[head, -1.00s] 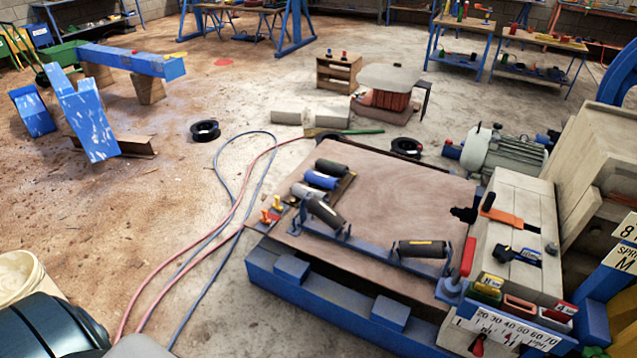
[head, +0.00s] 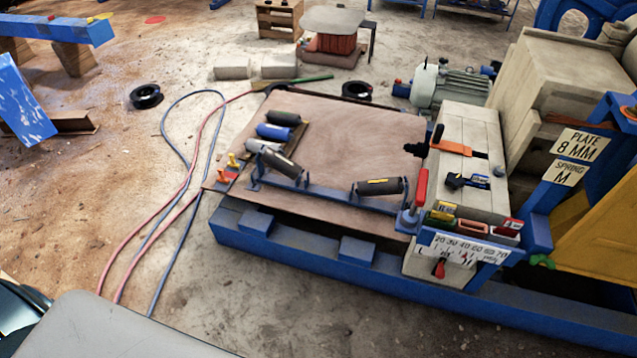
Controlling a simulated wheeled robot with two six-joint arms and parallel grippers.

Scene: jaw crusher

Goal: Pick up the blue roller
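The blue roller (head: 274,132) lies at the left side of the brown board (head: 340,140) on the blue frame. It lies between a dark roller (head: 283,118) behind it and a grey roller (head: 262,147) in front of it. Neither of my grippers is in view.
A blue bracket bar (head: 325,192) holds two tilted dark rollers (head: 378,186) in front of the board's middle. A pale block with tools (head: 460,160) stands to the right. Red and blue hoses (head: 183,200) lie on the floor at left. The board's middle is clear.

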